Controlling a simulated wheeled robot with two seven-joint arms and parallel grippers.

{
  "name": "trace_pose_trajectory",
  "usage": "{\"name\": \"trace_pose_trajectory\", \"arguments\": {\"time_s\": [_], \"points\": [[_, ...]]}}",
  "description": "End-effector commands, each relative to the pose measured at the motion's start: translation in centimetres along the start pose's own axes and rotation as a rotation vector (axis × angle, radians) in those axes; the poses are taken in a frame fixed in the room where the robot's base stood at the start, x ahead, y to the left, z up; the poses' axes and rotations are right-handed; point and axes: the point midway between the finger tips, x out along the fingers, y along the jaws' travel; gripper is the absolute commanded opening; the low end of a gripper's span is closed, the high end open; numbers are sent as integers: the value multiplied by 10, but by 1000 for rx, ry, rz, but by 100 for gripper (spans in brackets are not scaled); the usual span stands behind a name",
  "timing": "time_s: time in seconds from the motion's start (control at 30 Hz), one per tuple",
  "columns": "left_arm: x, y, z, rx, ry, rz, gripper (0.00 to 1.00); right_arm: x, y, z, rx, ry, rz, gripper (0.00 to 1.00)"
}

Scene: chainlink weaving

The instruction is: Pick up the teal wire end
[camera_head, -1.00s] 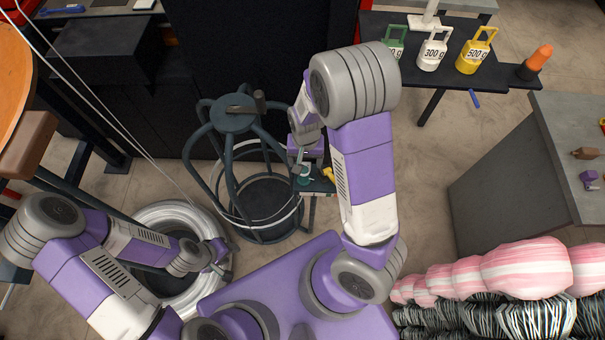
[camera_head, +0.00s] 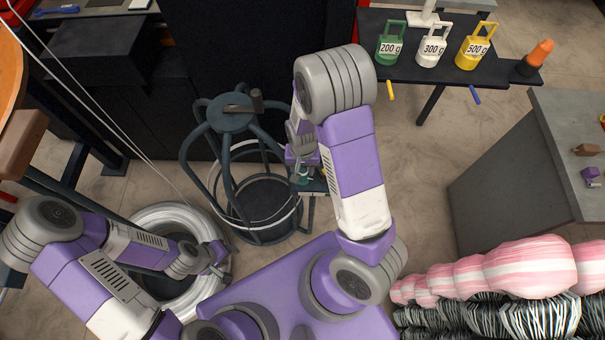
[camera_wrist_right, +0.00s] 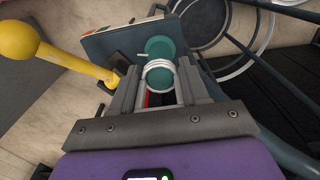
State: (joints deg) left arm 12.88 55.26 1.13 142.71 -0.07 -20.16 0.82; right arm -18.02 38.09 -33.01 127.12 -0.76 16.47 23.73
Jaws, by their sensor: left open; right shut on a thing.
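A teal piece with a pale wire coil around it (camera_wrist_right: 161,50) sits between the fingers of my right gripper (camera_wrist_right: 157,85) in the right wrist view. The fingers are closed on it. In the head view my right gripper (camera_head: 303,174) is beside the right side of the dark cage-like stand, with a bit of teal (camera_head: 302,180) at its tip. The rest of the wire cannot be made out there. My left gripper (camera_head: 220,262) is open and empty at the right edge of the silver wire coil.
The dark stand (camera_head: 232,112) with curved bars holds a pale wire loop. The silver wire coil (camera_head: 165,212) lies on the floor at left. A yellow-knobbed lever (camera_wrist_right: 75,62) is close left of my right fingers. Weights (camera_head: 432,52) stand on the back-right table.

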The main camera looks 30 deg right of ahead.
Motion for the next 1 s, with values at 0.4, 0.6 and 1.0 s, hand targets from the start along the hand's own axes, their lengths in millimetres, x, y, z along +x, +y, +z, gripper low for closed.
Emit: {"name": "trace_pose_trajectory", "arguments": {"time_s": [0.4, 0.6, 1.0], "points": [[-3, 1, 0, 0, 0, 0, 43, -10, -1, -1, -1, 3, -2, 9], [-14, 5, 1, 0, 0, 0, 43, -50, -2, -1, -3, 6, -5, 9], [-26, 10, 1, 0, 0, 0, 43, -100, 0, 0, -1, 1, -1, 9]]}}
